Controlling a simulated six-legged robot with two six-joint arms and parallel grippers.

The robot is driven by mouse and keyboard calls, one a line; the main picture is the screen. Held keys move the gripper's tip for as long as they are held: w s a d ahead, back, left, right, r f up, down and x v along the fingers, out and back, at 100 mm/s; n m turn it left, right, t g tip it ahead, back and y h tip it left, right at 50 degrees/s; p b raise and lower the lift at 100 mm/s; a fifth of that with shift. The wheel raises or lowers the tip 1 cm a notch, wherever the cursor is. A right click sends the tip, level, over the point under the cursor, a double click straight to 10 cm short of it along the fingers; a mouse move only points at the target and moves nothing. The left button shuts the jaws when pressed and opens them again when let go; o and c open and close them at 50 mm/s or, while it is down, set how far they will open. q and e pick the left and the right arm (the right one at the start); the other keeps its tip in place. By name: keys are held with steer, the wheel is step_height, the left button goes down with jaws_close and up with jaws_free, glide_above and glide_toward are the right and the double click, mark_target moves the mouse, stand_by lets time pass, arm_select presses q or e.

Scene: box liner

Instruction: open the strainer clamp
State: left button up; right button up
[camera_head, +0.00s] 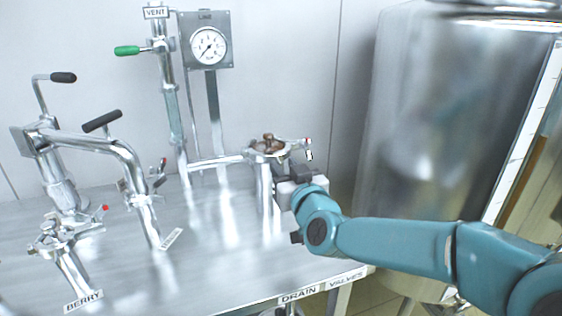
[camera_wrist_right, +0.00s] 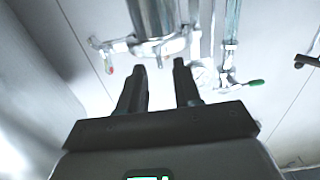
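The silver strainer (camera_head: 264,187) stands upright at the table's right side, with a clamp (camera_head: 284,152) around its top and brown lumps (camera_head: 268,141) above it. The clamp's red-tipped lever (camera_head: 307,144) sticks out to the right. In the right wrist view the scene appears upside down; the strainer body (camera_wrist_right: 155,16) and the red tip (camera_wrist_right: 110,70) lie beyond the fingers. My right gripper (camera_head: 280,168) is close beside the strainer, below the lever. In the wrist view its two fingers (camera_wrist_right: 160,68) are apart with nothing between them. My left gripper is not in view.
A gauge panel (camera_head: 207,40) and vent pipe with a green handle (camera_head: 127,50) rise behind. Pipes with black handles (camera_head: 102,121) and another clamp (camera_head: 62,236) stand at left. A large steel tank (camera_head: 440,120) is at right. The front middle of the table (camera_head: 225,270) is clear.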

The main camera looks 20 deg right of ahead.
steer(key=shift+w, duration=1.3)
jaws_close()
stand_by(0.5)
